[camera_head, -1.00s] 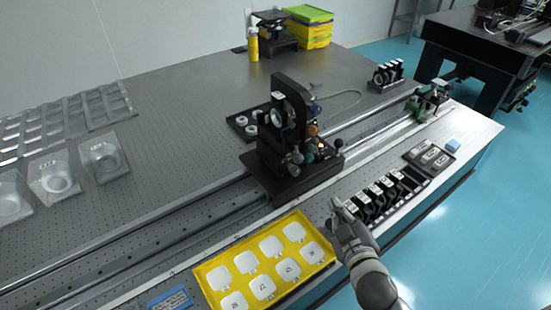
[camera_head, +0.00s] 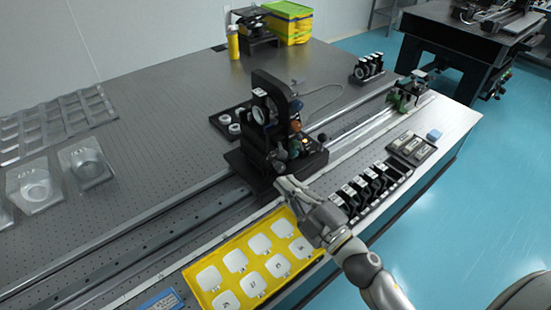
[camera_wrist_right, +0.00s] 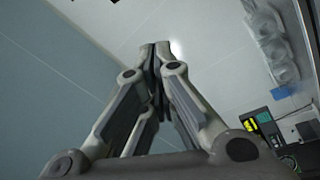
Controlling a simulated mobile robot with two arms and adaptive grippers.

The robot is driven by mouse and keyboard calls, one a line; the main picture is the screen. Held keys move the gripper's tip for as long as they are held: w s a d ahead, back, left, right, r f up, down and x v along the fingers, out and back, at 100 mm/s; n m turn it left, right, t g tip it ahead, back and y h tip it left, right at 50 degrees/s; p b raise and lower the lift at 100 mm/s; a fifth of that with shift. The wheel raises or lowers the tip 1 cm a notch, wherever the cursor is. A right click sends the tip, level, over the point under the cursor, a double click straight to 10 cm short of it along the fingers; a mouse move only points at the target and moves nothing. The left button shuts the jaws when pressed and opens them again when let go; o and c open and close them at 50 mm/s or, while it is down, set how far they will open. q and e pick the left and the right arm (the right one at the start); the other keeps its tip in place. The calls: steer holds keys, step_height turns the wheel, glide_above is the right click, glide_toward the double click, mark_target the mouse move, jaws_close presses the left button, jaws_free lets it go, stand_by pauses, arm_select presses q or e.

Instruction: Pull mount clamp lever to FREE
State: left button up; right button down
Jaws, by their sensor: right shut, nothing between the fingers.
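The black optic mount (camera_head: 268,90) stands upright on a dark carriage on the rail, with a round lens in it. Several small knobs and levers sit on its front right side, including an orange knob (camera_head: 295,127) and a black ball-ended lever (camera_head: 322,138). I cannot tell which is the clamp lever or read its label. My right gripper (camera_head: 281,184) is shut and empty, its tips in front of the carriage's near edge. In the right wrist view its closed fingers (camera_wrist_right: 155,50) show with nothing between them. My left gripper is not in view.
A yellow tray (camera_head: 190,272) of white pieces lies below the gripper. A rack of black holders (camera_head: 365,190) stands to its right. A green-based device (camera_head: 408,92) sits farther along the rail.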

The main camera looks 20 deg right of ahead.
mark_target(281, 150)
steer(key=p+x, duration=0.4)
steer(key=x, duration=0.6)
steer(key=d+f, duration=0.2)
steer(key=d, duration=0.1)
steer(key=shift+d+b, duration=0.2)
steer(key=shift+b, duration=0.2)
